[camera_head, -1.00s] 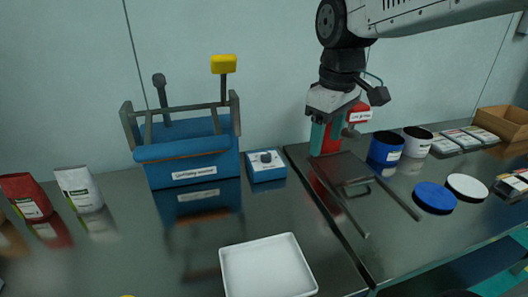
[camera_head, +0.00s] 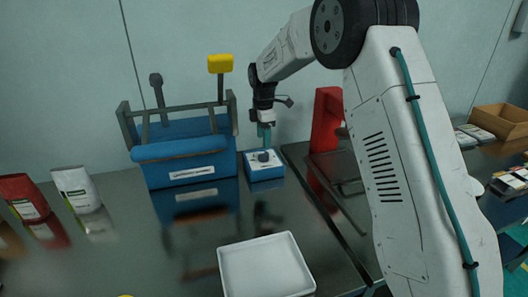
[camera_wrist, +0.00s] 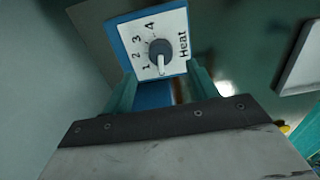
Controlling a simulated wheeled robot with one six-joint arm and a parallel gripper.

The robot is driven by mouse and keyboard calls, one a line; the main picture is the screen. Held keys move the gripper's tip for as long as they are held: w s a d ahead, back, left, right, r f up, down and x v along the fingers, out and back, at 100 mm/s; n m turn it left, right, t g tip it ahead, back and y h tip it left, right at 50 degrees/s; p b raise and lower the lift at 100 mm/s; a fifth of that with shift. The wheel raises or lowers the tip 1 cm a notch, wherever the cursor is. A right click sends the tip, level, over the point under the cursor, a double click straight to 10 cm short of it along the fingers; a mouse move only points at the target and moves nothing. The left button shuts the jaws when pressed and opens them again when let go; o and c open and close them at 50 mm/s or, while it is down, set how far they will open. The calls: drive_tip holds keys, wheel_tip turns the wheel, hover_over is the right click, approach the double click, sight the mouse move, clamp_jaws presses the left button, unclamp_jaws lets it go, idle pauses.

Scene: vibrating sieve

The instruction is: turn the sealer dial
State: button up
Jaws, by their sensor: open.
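The sealer dial (camera_wrist: 160,50) is a dark round knob with a pale pointer, on the white face of a small blue box (camera_head: 264,172). The face carries the numbers 1 to 4 and the word Heat. The pointer is turned toward the bottom of the wrist view, past the 1. My gripper (camera_head: 264,138) is above and behind the box in the head view, pointing down. In the wrist view its two teal fingers (camera_wrist: 160,88) are open and apart, with the dial between and beyond their tips. The fingers do not appear to touch the dial.
A blue machine (camera_head: 182,158) with a grey frame and a yellow-topped post stands just left of the box. A red sealer (camera_head: 325,120) stands to the right, partly behind my arm. A white tray (camera_head: 228,275) lies in front. Two pouches stand at far left.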

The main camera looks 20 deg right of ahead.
sight(264, 153)
wheel_tip(264, 153, down, 6)
drive_tip(key=shift+f, duration=0.25)
drive_tip(key=c, duration=1)
